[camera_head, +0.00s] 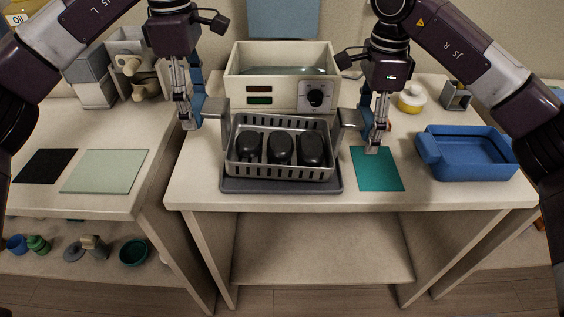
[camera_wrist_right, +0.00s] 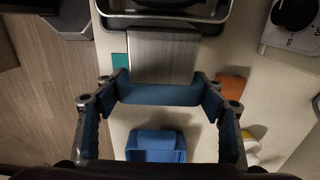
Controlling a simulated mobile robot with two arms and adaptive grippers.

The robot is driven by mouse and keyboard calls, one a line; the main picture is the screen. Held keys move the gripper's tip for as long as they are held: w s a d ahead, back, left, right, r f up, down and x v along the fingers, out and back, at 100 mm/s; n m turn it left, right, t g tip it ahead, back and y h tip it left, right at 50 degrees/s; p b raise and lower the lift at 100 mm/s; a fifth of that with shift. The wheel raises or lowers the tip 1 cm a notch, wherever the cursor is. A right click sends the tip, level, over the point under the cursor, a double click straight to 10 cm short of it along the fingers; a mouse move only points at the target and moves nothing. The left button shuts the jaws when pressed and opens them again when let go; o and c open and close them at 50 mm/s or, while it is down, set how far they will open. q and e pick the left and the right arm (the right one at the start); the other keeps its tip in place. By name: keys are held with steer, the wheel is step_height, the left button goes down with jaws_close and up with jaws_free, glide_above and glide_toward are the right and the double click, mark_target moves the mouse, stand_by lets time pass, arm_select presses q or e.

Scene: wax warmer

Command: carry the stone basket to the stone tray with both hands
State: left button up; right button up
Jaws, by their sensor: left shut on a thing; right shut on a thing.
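The grey slotted stone basket (camera_head: 283,175) holds three black stones (camera_head: 281,148) and sits level at the middle of the table. A dark grey flat tray (camera_head: 281,187), apparently the stone tray, lies directly under it. I cannot tell whether the basket touches the tray. My left gripper (camera_head: 203,114) is shut on the basket's left handle. My right gripper (camera_head: 366,130) is shut on its right handle (camera_head: 350,119). In the right wrist view, this handle (camera_wrist_right: 163,55) reaches the blue pads of my right gripper (camera_wrist_right: 160,93).
A cream wax warmer (camera_head: 275,93) with a dial stands close behind the basket. A teal mat (camera_head: 377,170) and a blue bin (camera_head: 475,165) are to the right. A gap separates the left table, with its light green mat (camera_head: 105,171), from this one.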

arm_select(q)
steer(key=shift+d+f+b, duration=0.15)
steer(key=shift+f+b, duration=0.45)
steer(key=shift+f, duration=0.1)
arm_select(e)
steer(key=shift+a+f, duration=0.2)
steer(key=shift+f, duration=0.4)
arm_select(q)
steer(key=o, duration=2)
steer(key=shift+r, duration=0.15)
steer(key=shift+c, duration=0.2)
arm_select(e)
steer(key=o, duration=1.9)
steer(key=shift+s+r, duration=0.1)
steer(key=shift+o, duration=0.2)
steer(key=shift+d, duration=0.15)
arm_select(q)
steer(key=shift+r, duration=0.5)
step_height(320, 180, up, 11)
arm_select(e)
step_height(320, 180, up, 12)
steer(key=shift+f, duration=0.1)
